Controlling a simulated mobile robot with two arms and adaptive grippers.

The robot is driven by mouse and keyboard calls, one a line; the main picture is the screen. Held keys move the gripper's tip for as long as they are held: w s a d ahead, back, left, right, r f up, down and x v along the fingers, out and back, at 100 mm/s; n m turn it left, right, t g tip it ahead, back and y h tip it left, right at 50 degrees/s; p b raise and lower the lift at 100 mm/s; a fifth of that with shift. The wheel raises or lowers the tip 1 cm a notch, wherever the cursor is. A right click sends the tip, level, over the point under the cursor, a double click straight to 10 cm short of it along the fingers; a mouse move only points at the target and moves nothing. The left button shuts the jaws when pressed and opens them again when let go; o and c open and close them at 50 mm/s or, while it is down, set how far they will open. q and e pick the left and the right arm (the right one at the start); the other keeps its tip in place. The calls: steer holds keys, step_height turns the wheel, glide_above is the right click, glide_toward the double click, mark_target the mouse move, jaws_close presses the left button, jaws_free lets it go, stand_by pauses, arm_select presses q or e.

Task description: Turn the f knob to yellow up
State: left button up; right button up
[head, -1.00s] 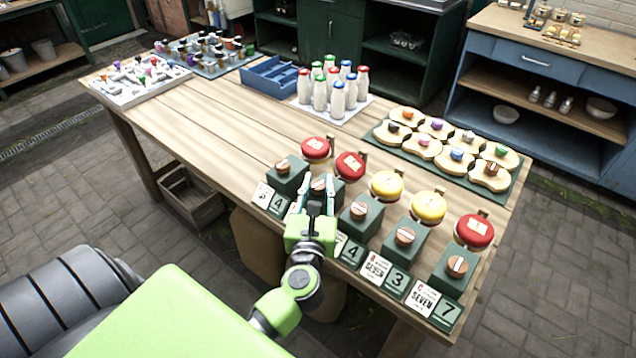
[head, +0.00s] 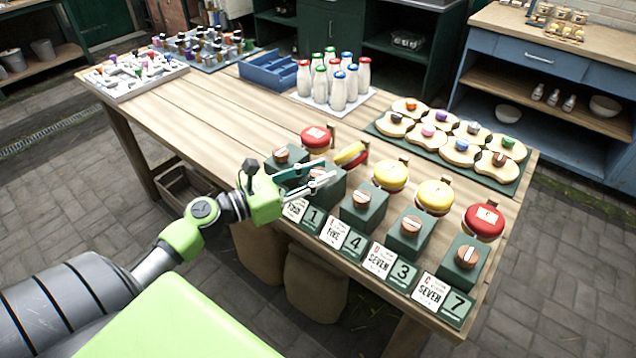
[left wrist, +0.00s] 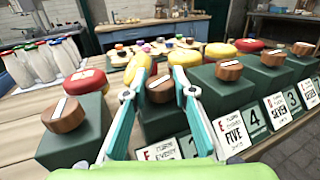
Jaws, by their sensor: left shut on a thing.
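The gripped knob (left wrist: 160,88) is a brown wooden disc with a pale line, on the second green box from the left (head: 328,190). My left gripper (head: 328,170) is shut around it, one finger on each side in the left wrist view. Its disc (head: 351,154) stands tilted behind the box, partly yellow and partly red; it also shows in the left wrist view (left wrist: 138,66). The card below reads 1 in the head view; its letter is too small to read, so I cannot confirm that this is f. My right gripper is out of view.
Similar knob boxes stand either side, with a red disc (head: 316,137) on the left and yellow (head: 390,175) and red (head: 484,221) discs on the right. Milk bottles (head: 338,92) and a blue tray (head: 272,71) stand behind. The table's left middle is clear.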

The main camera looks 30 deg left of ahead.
arm_select(q)
steer(key=m+g+h+b, duration=0.2)
steer(key=m+h, duration=0.1)
steer(key=h, duration=0.1)
steer(key=shift+a+g, duration=0.1)
steer(key=shift+g, duration=0.2)
steer(key=shift+m+g+h+b, duration=0.6)
steer(key=shift+m+g+h, duration=0.2)
steer(key=shift+g+h, duration=0.1)
steer(key=o, duration=1.2)
steer(key=shift+d, duration=0.2)
steer(key=shift+c, duration=0.2)
steer(key=shift+a, duration=0.1)
steer(key=v, duration=1.2)
steer(key=shift+w, duration=0.2)
